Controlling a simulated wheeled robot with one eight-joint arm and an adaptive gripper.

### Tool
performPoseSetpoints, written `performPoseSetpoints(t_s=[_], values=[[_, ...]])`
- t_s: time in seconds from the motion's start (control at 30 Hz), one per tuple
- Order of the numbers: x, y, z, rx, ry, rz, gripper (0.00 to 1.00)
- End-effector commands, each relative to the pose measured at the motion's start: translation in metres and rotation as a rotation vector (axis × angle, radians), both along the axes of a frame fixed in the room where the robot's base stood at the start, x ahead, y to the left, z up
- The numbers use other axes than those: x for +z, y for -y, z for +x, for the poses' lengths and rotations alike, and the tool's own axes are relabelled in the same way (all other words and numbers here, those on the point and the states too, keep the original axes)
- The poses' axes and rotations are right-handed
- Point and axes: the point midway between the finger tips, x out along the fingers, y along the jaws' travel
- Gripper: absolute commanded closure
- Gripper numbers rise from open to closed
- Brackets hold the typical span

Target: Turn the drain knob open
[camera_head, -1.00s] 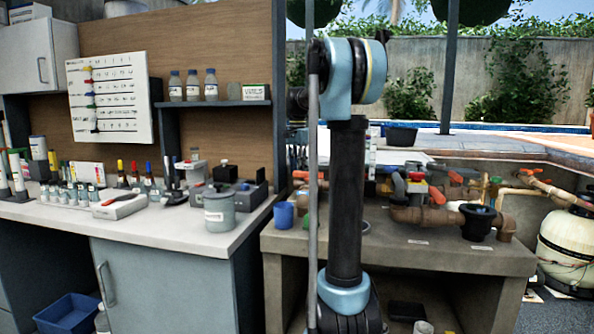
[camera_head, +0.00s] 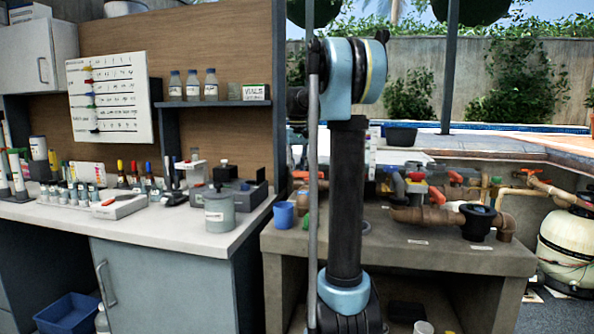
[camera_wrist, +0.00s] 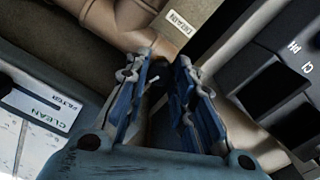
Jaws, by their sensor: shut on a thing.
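In the wrist view, a small label reading DRAIN (camera_wrist: 180,21) lies beside a tan pipe (camera_wrist: 133,35). My gripper (camera_wrist: 163,72), with blue finger pads, is just below this label. Its fingers are closed in on the drain knob, which is mostly hidden in the dark gap between them; a small pale tip shows there. How far the knob is turned cannot be seen. In the head view my arm stands in front of the pipe bench, and my gripper cannot be made out there.
In the wrist view, a panel marked CLEAN (camera_wrist: 42,117) is at left and a dark case (camera_wrist: 270,75) at right, both close to the fingers.

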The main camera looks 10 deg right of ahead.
Motion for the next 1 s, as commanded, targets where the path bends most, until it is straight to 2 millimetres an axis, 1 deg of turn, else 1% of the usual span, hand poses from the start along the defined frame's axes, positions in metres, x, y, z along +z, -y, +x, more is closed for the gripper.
performPoseSetpoints(t_s=[0.3,0.6,0.8,1.0], values=[[0.0004,0.0001,0.0022,0.299,0.005,0.000,1.00],[0.0004,0.0002,0.0023,0.550,0.005,-0.001,1.00],[0.0004,0.0002,0.0023,0.666,0.005,-0.001,1.00],[0.0004,0.0003,0.0024,0.735,0.005,-0.002,1.00]])
